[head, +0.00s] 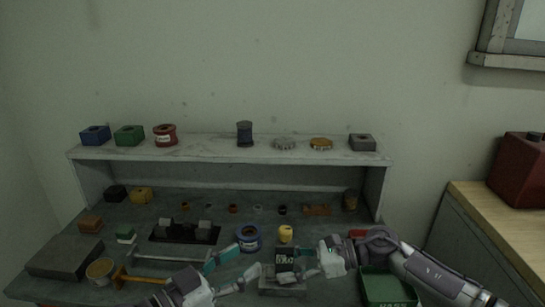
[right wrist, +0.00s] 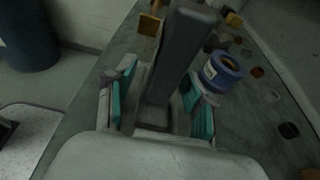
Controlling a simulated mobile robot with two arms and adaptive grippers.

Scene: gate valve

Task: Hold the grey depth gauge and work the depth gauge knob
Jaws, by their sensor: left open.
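A dark block-shaped device with a pale marked face (head: 285,258), which looks like the depth gauge, stands upright on a grey base (head: 283,286) at the front middle of the bench. My left gripper (head: 240,270) is open and empty, its fingers spread just left of the device. My right gripper (head: 308,258) is close on its right side. In the right wrist view a tall dark grey post (right wrist: 178,55) rises between the teal pads of my right gripper (right wrist: 160,105). A gap shows between the left pad and the post. The knob cannot be made out.
A blue ring-shaped spool (head: 248,238) and a yellow knob-like piece (head: 285,234) stand just behind. A green bin (head: 388,287) is at the front right. An orange-handled hammer (head: 125,278) lies left. A raised shelf (head: 210,150) holds several small parts.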

